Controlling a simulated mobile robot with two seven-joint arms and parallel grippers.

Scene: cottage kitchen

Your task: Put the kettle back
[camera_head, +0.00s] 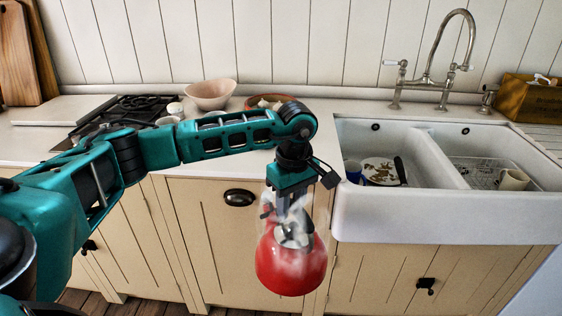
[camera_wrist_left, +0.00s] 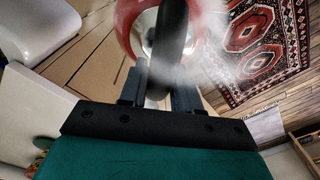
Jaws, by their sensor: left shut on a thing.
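The red kettle (camera_head: 291,268) hangs from my left gripper (camera_head: 291,222) in the head view, in front of the cabinet doors and below the counter's front edge. My left gripper is shut on its dark handle, and pale steam blurs around the handle and fingers. In the left wrist view the kettle (camera_wrist_left: 133,20) shows as a red rim at the top, with the dark handle (camera_wrist_left: 171,40) between the fingers. The hob (camera_head: 135,108) is on the counter at the left, partly hidden behind my left arm. My right gripper is in neither view.
A pink bowl (camera_head: 210,94) and a shallow brown dish (camera_head: 268,102) stand at the back of the counter (camera_head: 343,110). The white double sink (camera_head: 430,230) holds a blue cup, a plate and a cream mug (camera_head: 513,180). A patterned rug (camera_wrist_left: 265,45) lies on the floor.

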